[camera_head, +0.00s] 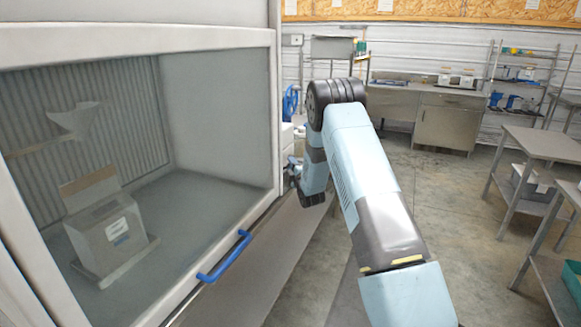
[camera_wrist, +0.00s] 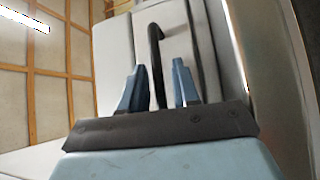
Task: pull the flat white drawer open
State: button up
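In the wrist view, a white panel (camera_wrist: 187,28) with a dark curved handle (camera_wrist: 156,55) faces me; it looks like the flat white drawer front. My gripper (camera_wrist: 158,66) is open, with its two blue fingers apart on either side of the handle. I see gaps between the handle and both fingers, so they do not look closed on it. How deep the handle sits between them is hard to tell. In the head view, a small white part (camera_head: 286,135) shows beyond the cabinet edge. My arm mostly hides this area and the fingertips there.
A large glass-fronted cabinet (camera_head: 230,35) with a blue handle (camera_head: 224,257) stands close on the left of my arm. A box (camera_head: 110,235) is inside it. Metal tables (camera_head: 545,143) stand at the right. The concrete floor (camera_head: 440,195) between is clear.

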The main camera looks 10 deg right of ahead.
grip_shut()
jog(key=shift+s+f, duration=0.15)
dwell(0.4)
